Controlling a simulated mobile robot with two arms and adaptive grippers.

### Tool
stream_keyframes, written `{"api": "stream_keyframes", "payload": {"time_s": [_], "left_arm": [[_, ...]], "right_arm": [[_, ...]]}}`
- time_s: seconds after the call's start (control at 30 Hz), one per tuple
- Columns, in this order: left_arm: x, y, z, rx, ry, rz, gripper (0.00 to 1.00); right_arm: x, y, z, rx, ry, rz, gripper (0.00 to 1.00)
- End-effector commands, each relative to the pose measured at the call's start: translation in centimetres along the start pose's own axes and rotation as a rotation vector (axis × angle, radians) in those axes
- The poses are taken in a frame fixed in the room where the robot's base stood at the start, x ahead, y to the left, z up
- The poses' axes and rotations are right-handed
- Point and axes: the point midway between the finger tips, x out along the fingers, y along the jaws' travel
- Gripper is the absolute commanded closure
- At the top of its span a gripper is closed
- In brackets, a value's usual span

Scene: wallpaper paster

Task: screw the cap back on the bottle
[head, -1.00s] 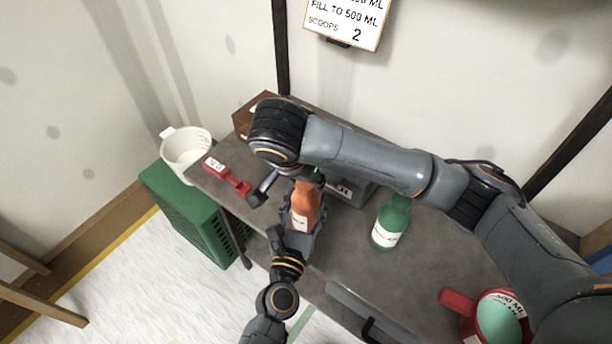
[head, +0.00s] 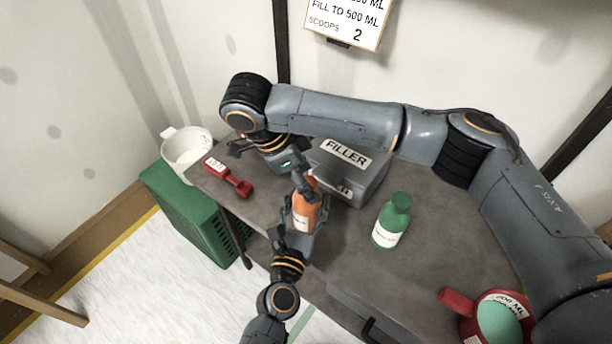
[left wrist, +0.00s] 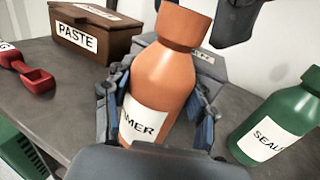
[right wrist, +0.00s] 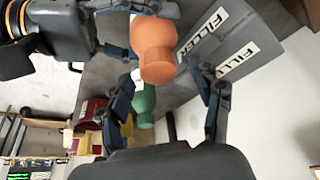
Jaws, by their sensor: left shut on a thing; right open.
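The orange bottle (head: 304,213), its white label partly covered, is held nearly upright at the table's front edge. My left gripper (head: 299,232) is shut around its body; the fingers clasp both sides in the left wrist view. An orange cap (left wrist: 181,26) sits on the bottle's neck; how tight it is I cannot tell. My right gripper (head: 304,184) is open at the bottle's top. In the right wrist view the cap (right wrist: 156,68) lies between the spread fingers, with visible gaps at the sides.
A green bottle (head: 391,222) stands right of the orange one. A grey FILLER box (head: 352,172) is behind. A red scoop (head: 229,177) lies at left, near a white bucket (head: 181,146) on a green crate (head: 190,215). A red measuring jug (head: 484,314) is front right.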

Motion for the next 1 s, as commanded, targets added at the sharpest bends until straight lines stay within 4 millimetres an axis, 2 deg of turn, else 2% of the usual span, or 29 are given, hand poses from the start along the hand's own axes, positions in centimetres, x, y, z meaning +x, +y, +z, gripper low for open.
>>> {"api": "stream_keyframes", "payload": {"time_s": [0.13,0.23,0.5,0.7,0.83,1.0], "left_arm": [[0.0,0.0,0.0,0.0,0.0,0.001,1.0],[0.0,0.0,0.0,0.0,0.0,0.001,1.0],[0.0,0.0,0.0,0.0,0.0,0.001,1.0],[0.0,0.1,0.0,0.0,0.0,0.001,1.0],[0.0,0.1,0.0,0.0,0.0,0.001,1.0],[0.0,0.0,0.0,0.0,0.0,0.001,1.0]], "right_arm": [[-0.4,0.0,0.0,0.0,0.0,-0.002,0.35],[-1.5,-0.1,-0.1,0.0,0.001,-0.004,0.35],[-7.2,-0.1,0.0,0.0,0.002,-0.006,0.35],[-10.6,-0.1,0.0,0.002,0.002,-0.003,0.35],[-11.7,-0.1,0.0,0.0,0.001,-0.002,0.35],[-12.0,0.0,0.0,0.0,0.0,0.001,0.35]]}}
